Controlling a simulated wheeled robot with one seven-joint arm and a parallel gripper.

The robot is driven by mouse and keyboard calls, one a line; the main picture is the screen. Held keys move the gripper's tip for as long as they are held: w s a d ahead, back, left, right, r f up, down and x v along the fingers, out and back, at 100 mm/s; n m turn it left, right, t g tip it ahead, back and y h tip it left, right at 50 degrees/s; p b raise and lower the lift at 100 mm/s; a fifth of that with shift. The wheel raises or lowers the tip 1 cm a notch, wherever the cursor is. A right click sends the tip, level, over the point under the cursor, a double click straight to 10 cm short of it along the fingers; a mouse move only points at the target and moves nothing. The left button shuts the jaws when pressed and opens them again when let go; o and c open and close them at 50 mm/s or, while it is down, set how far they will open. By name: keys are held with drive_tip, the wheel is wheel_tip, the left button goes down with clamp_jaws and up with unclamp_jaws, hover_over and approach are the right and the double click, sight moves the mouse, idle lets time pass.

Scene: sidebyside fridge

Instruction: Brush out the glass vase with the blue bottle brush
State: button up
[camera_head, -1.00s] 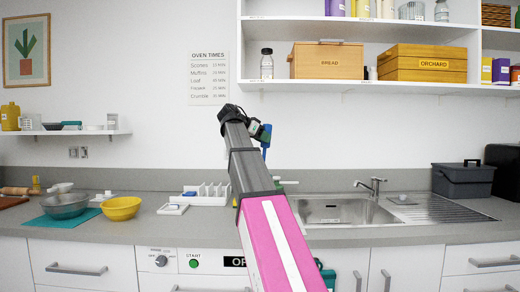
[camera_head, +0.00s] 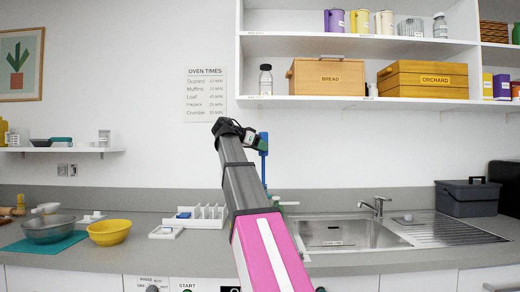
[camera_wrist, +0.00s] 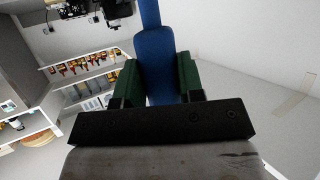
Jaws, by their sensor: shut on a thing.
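My gripper (camera_head: 262,143) is raised in front of the wall, above the counter and left of the sink. Its green fingers (camera_wrist: 158,68) are shut on the blue bottle brush (camera_head: 264,168). In the wrist view the brush's broad blue part (camera_wrist: 157,75) sits between the two fingers, and a narrower blue part runs off the top edge. In the head view the brush hangs roughly upright, clear of the counter. I cannot make out the glass vase in either view; my arm covers part of the counter.
A sink (camera_head: 345,235) with a tap (camera_head: 377,205) lies right of my arm. A white rack (camera_head: 205,216), yellow bowl (camera_head: 109,232) and grey bowl (camera_head: 48,229) stand left. A wall shelf (camera_head: 350,102) holds a lidded jar (camera_head: 265,80) and bread box (camera_head: 327,76). A dark bin (camera_head: 468,198) stands right.

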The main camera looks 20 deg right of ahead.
sight(263, 168)
drive_tip(key=shift+f, duration=2.05)
drive_tip(key=shift+f, duration=1.05)
drive_tip(key=shift+f, duration=4.7)
wheel_tip(263, 168, up, 9)
drive_tip(key=shift+f, duration=0.15)
